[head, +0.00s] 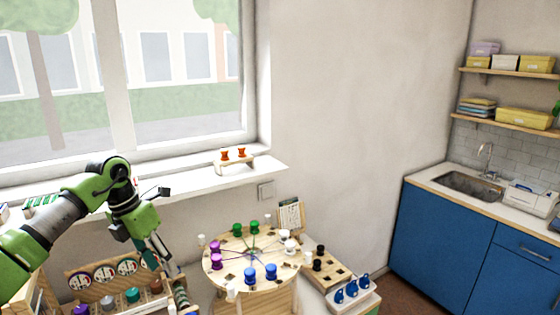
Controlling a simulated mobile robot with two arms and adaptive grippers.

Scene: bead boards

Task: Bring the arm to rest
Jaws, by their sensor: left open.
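My left arm comes in from the left, bends at a raised elbow in front of the window and reaches down. My left gripper (168,264) hangs over the right end of a wooden rack, to the left of the round bead board (236,277). It is open and I see nothing held in it. Its fingertips are small and hard to make out against the rack. Purple, green, blue and white pegs stand on the round board, apart from the gripper. My right gripper is not in view.
The wooden rack (88,270) with round labels and coloured pieces is below my arm. A small stand with orange pegs (233,161) is on the windowsill (265,173). A wooden tray (325,265) and blue pieces (351,289) are right of the board. Blue cabinets (440,236) stand far right.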

